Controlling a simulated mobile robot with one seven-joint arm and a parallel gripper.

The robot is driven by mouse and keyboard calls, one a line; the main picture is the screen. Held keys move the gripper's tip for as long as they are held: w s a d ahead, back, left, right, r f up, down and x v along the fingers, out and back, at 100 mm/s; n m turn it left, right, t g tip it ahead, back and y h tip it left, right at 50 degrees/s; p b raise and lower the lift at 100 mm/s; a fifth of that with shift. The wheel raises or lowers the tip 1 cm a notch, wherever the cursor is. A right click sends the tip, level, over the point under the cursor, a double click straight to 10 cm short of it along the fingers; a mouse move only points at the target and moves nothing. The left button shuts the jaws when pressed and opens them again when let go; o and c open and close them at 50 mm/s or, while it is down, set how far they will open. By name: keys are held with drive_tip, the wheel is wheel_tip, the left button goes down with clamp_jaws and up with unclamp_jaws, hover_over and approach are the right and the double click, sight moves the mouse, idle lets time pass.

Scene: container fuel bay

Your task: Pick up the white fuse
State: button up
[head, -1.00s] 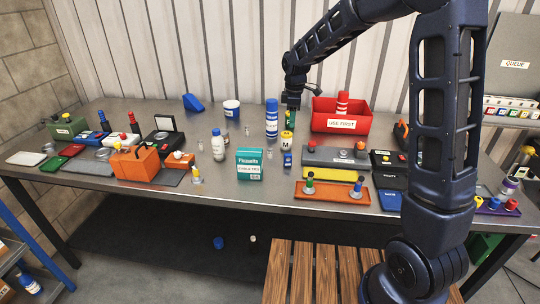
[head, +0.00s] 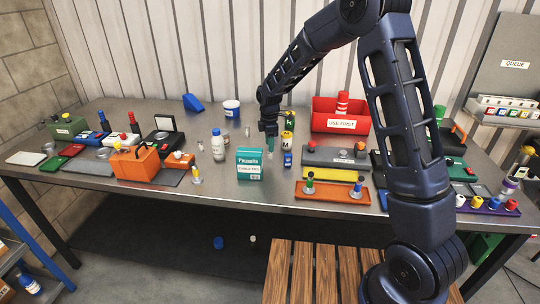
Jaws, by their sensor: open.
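My gripper (head: 270,142) is open, pointing down over the middle of the table behind the teal Fluxette box (head: 250,164). A small pale, clear-looking cylinder (head: 270,154) stands just below the fingertips, close to the box's right edge; it may be the white fuse, but it is too small to be sure. Whether the fingers are around it or above it cannot be told. Other small pale cylinders stand farther left, one (head: 225,137) behind the white bottle. The fingers seem to hold nothing.
A white bottle with a blue cap (head: 218,146) is left of the box. A yellow M jar (head: 287,139) and a small blue object (head: 288,159) are close on the right. Behind them is a red USE FIRST bin (head: 341,123). A grey tray (head: 326,152) lies farther right.

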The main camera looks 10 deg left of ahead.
sight(270, 154)
drive_tip(key=shift+d+f, duration=0.1)
drive_tip(key=shift+f, duration=2.55)
drive_tip(key=shift+c, duration=0.5)
clamp_jaws()
